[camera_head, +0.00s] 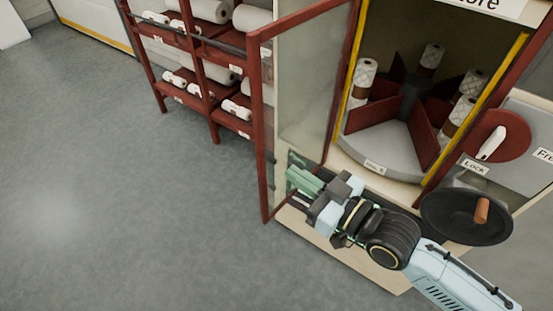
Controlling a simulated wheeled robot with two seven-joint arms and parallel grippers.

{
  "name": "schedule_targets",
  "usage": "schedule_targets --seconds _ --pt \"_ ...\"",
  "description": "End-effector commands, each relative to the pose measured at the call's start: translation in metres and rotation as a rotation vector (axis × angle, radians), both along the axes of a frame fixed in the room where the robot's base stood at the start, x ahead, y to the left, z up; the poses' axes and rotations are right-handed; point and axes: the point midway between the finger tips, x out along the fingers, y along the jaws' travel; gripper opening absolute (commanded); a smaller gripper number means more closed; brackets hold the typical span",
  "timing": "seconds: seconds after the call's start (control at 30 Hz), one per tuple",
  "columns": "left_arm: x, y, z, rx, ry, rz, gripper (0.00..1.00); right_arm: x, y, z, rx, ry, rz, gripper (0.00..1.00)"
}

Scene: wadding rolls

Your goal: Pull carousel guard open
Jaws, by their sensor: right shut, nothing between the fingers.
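The carousel guard (258,120) is a clear panel in a dark red frame. It stands swung out from the left side of the cabinet opening, at an angle to its front. Behind it the carousel (385,150) shows, with red dividers on a grey round base and several wrapped rolls standing in it. My right gripper (292,178) reaches in from the lower right and lies by the lower part of the guard, its green fingers shut with nothing between them. Whether the fingers touch the panel I cannot tell. My left gripper is not in view.
A black handwheel (466,216) with a wooden knob and a red disc (500,137) with a white lever, near a "Lock" label, are on the cabinet's right. A red rack (205,80) of white rolls stands behind. The grey floor at left is clear.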

Motion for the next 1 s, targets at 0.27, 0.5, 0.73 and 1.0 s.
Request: schedule_targets --seconds 0.27,0.5,0.73,1.0 --pt "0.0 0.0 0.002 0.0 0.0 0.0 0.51 0.031 0.035 0.0 0.001 0.001 0.001 0.0" --pt "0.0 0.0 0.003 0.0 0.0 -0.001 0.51 0.039 0.044 -0.001 -0.001 0.001 0.001 0.0" --pt "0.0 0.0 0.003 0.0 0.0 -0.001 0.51 0.039 0.044 -0.001 -0.001 0.001 0.001 0.0" --pt "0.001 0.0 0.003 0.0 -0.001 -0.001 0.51 0.06 0.068 0.001 0.002 -0.001 -0.005 0.0"
